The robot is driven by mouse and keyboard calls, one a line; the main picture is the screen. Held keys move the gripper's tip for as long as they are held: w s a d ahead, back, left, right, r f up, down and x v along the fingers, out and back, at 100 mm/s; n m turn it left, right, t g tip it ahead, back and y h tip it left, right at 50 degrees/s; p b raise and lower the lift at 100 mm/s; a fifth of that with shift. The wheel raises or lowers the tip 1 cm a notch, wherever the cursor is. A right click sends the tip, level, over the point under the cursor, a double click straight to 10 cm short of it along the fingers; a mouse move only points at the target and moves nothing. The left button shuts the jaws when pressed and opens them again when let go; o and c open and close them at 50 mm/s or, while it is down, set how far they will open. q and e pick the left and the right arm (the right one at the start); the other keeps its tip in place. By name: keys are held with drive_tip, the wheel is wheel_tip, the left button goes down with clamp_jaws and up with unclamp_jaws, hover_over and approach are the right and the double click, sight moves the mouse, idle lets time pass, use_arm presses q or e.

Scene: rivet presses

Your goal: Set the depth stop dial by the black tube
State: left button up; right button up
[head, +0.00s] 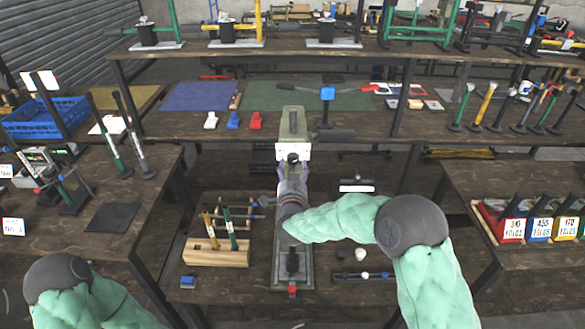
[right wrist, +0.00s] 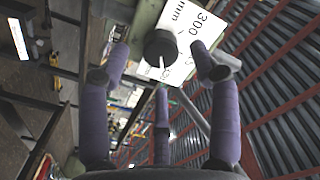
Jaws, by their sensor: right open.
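The depth stop dial (right wrist: 158,45) is a round black knob with a white pointer line. It sits on a white plate marked "300 mm" (right wrist: 182,22), on the green press column (head: 293,122). In the head view the dial (head: 293,158) shows just ahead of my right gripper (head: 288,175). My right gripper has purple fingers, spread open; in the right wrist view the dial appears between the fingertips, and contact cannot be told. A dark rod-like piece (head: 362,276) lies right of the press base; I cannot tell whether it is the black tube. My left gripper is out of view.
A wooden block with upright coloured tools (head: 218,252) stands left of the press base (head: 293,272). Small blue, white and red blocks line the shelf behind. Labelled bins (head: 507,222) stand on the right table. My arm crosses in front of the press.

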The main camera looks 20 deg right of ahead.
sight(293, 159)
drive_tip(key=shift+x, duration=1.3)
drive_tip(key=c, duration=1.1)
drive_tip(key=shift+c, duration=0.2)
drive_tip(key=shift+n, duration=0.3)
drive_tip(key=n+p, duration=0.2)
drive_tip(key=n, duration=0.3)
drive_tip(key=shift+s+p, duration=0.1)
drive_tip(key=shift+p, duration=0.2)
drive_tip(key=n+p, duration=0.1)
drive_tip(key=n, duration=0.2)
drive_tip(key=shift+n, duration=0.3)
drive_tip(key=shift+n+p, duration=0.7)
drive_tip(key=shift+n, duration=0.5)
drive_tip(key=shift+f, duration=0.1)
